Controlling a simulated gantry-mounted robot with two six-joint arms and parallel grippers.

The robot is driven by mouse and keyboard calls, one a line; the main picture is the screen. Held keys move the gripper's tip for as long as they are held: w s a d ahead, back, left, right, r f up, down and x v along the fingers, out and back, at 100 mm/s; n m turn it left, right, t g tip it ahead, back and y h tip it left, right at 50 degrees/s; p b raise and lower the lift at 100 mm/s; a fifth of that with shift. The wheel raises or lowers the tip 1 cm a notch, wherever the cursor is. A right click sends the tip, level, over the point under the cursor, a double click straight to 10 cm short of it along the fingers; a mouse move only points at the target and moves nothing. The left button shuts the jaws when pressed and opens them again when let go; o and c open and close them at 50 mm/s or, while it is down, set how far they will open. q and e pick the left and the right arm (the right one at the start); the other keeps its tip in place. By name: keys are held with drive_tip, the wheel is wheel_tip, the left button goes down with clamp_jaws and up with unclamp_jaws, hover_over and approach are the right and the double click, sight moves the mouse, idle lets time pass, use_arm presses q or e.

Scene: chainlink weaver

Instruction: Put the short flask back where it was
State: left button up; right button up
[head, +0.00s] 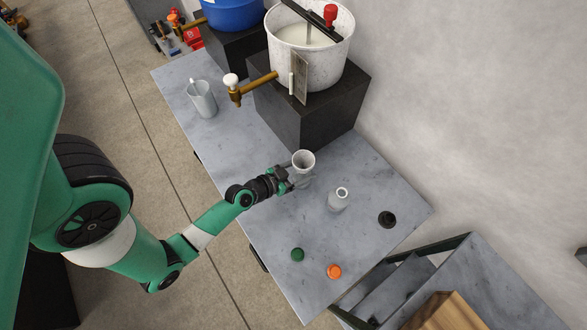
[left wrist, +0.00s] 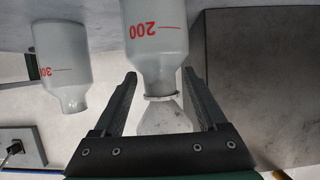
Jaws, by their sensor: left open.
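A whitish flask marked 200 (left wrist: 153,40) stands between the spread fingers of my left gripper (head: 290,178). In the left wrist view, where things appear upside down, I see gaps between its neck and both fingers, and the gripper is open. A pale funnel-like piece (left wrist: 165,116) sits at its mouth; its wide opening shows in the head view (head: 304,158). A second flask (head: 338,201), with a narrow neck, stands to the right on the table; a marking starting with 30 shows on a flask (left wrist: 68,65) in the left wrist view. I cannot tell from labels alone which is short. My right gripper is out of view.
A black block (head: 310,112) carrying a white tapped bucket (head: 325,65) stands behind the gripper. A grey jug (head: 202,99) is at the far left. Green (head: 297,254), orange (head: 334,271) and black (head: 387,219) caps lie on the grey table (head: 250,147).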

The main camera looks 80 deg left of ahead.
use_arm(q)
drive_tip(key=b+v, duration=0.3)
drive_tip(key=v, duration=0.9)
drive_tip(key=shift+d, duration=0.1)
